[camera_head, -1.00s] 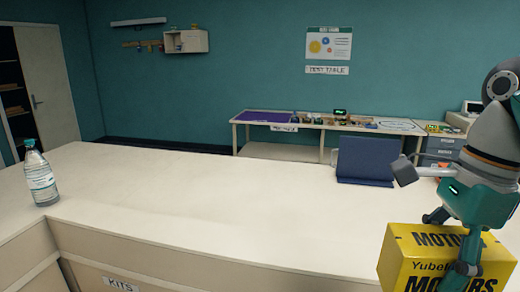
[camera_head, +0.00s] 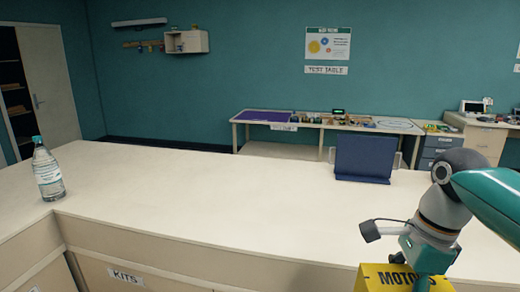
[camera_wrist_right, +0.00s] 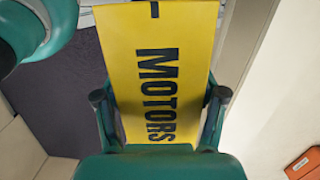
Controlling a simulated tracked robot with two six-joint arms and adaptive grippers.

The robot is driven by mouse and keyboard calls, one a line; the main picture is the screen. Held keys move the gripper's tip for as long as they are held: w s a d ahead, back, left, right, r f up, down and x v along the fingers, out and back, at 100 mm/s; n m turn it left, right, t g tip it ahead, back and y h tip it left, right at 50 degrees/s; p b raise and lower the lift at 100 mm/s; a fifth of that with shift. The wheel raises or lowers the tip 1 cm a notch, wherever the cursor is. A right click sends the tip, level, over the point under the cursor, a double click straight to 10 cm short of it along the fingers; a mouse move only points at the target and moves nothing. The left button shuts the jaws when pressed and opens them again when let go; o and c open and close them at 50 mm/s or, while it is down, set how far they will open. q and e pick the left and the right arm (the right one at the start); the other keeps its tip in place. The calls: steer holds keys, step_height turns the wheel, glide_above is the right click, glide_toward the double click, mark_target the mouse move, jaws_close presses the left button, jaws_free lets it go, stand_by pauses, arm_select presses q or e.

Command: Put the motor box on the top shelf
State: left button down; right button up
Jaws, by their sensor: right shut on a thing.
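The motor box (camera_head: 373,280) is yellow with black "MOTORS" lettering. It is at the bottom right of the head view, cut off by the lower edge. My right gripper (camera_head: 418,276) is shut on it from above. In the right wrist view the box (camera_wrist_right: 165,50) lies between the two fingers of the right gripper (camera_wrist_right: 160,103), one pressed at each side. The box is in front of the near edge of the pale counter, low in the view. My left gripper is not in view. I cannot identify the top shelf for certain.
A clear water bottle (camera_head: 47,170) stands on the counter (camera_head: 220,200) at left. A dark blue folder-like stand (camera_head: 364,158) is on the counter's far side. Much of the counter top is clear. A test table (camera_head: 270,147) and a small wall shelf (camera_head: 186,42) are behind.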

steer(key=w+a+f+n+g+h, duration=0.1)
steer(key=w+a+f+n, duration=0.1)
steer(key=f+n, duration=0.7)
steer(key=w+a+f+n+g, duration=0.1)
steer(key=w+f+n, duration=0.3)
steer(key=f+n, duration=0.6)
step_height(320, 180, down, 11)
steer(key=shift+a+f+h, duration=0.15)
steer(key=shift+a+h, duration=0.25)
steer(key=shift+a, duration=0.1)
